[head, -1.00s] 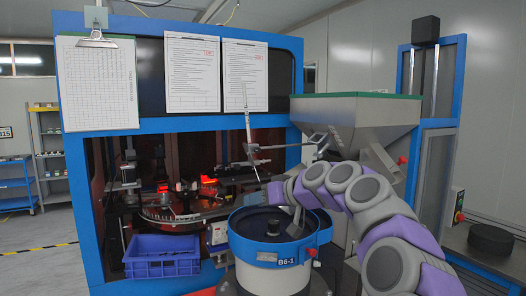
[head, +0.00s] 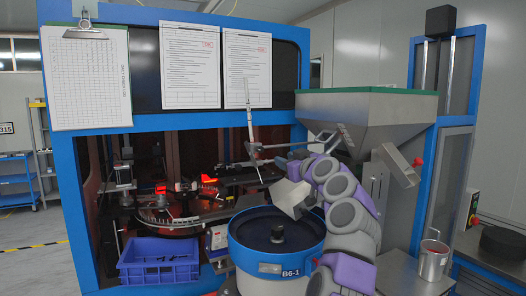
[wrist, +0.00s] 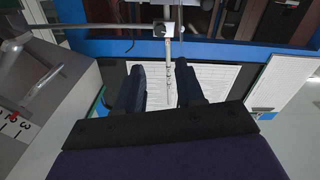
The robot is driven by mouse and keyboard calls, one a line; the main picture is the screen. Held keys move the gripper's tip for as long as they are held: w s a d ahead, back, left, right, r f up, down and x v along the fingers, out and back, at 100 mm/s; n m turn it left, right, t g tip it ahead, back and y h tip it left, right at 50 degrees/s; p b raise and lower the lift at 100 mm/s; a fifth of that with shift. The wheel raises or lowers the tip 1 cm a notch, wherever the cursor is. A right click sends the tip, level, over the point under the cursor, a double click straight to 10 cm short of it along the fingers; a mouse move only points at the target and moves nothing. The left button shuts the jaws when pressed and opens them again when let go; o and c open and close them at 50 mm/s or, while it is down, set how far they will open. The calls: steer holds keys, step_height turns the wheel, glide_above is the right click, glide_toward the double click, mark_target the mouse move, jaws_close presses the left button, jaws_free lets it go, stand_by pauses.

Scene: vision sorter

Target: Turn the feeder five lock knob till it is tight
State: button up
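A round feeder bowl with a blue rim (head: 238,245), labelled B6-1, stands in front. No label reading feeder five is legible, so I cannot tell whether this is the named knob. My gripper (wrist: 160,72) is open and empty in the wrist view, its two dark fingers apart. Beyond the fingers is a thin rod with a clamp (wrist: 165,29); this rod stand also shows in the head view (head: 252,130). My fingertips are hidden in the head view, where my arm is up right of the bowl, apart from its knob.
A grey hopper (head: 370,115) and a metal chute (head: 288,198) crowd the bowl. A blue crate (head: 158,268) stands left, and a steel mug (head: 433,259) right. Behind is a blue-framed machine (head: 195,121) with papers on its front. A red knob (head: 417,162) juts from a grey box.

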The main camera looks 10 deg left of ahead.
steer(key=x, duration=0.2)
steer(key=p, duration=0.6)
glide_toward(261, 150)
steer(key=w, duration=0.1)
steer(key=p+x, duration=0.3)
steer(key=p, duration=0.2)
steer(key=shift+w+a+r, duration=0.15)
steer(key=shift+a+r, duration=0.05)
steer(key=shift+a, duration=0.2)
steer(key=p+x, duration=0.3)
steer(key=p, duration=0.5)
steer(key=shift+r, duration=0.1)
steer(key=p, duration=0.1)
steer(key=w+p, duration=0.1)
steer(key=p, duration=0.1)
steer(key=shift+w+a, duration=0.1)
steer(key=shift+a, duration=0.2)
steer(key=shift+p, duration=0.3)
steer(key=shift+w+a+f, duration=0.1)
steer(key=shift+a+f, duration=0.05)
steer(key=shift+f, duration=0.1)
steer(key=shift+c, duration=0.3)
